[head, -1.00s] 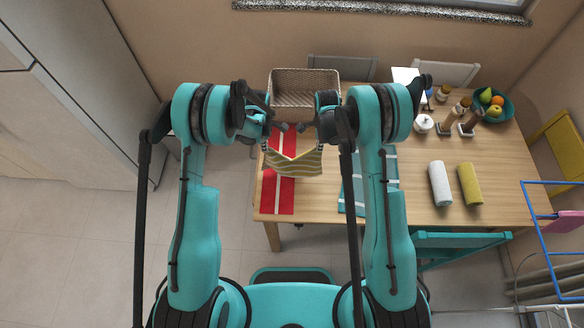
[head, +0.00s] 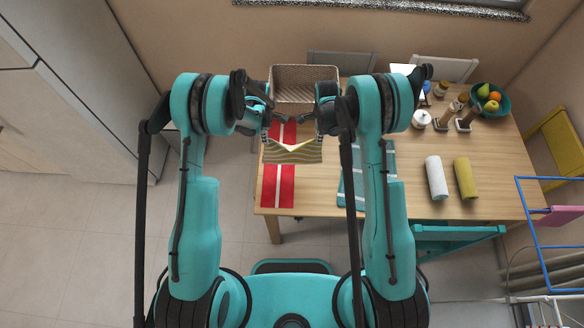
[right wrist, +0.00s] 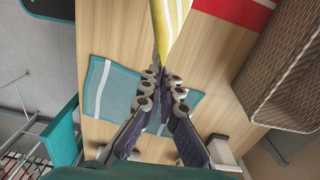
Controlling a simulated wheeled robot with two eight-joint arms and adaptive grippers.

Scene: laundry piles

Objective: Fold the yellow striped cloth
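The yellow striped cloth (head: 293,155) is stretched between my two grippers above the near-left part of the table, over a red cloth. Its upper edge sags in a pale V, and the lower part spreads towards me. My right gripper (head: 318,130) is shut on its right corner; the right wrist view shows the fingers (right wrist: 165,80) pinching the yellow and white striped cloth (right wrist: 172,25). My left gripper (head: 267,130) is at the left corner and looks shut on it, though its fingertips are partly hidden. I cannot tell whether the cloth's lower part touches the table.
The red cloth with a white stripe (head: 278,187) and a teal cloth (head: 356,190) lie flat on the table (head: 410,205). A wicker basket (head: 305,73) stands behind the grippers. White (head: 436,178) and yellow (head: 466,178) rolls lie to the right. Jars and a fruit bowl (head: 505,103) stand further back.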

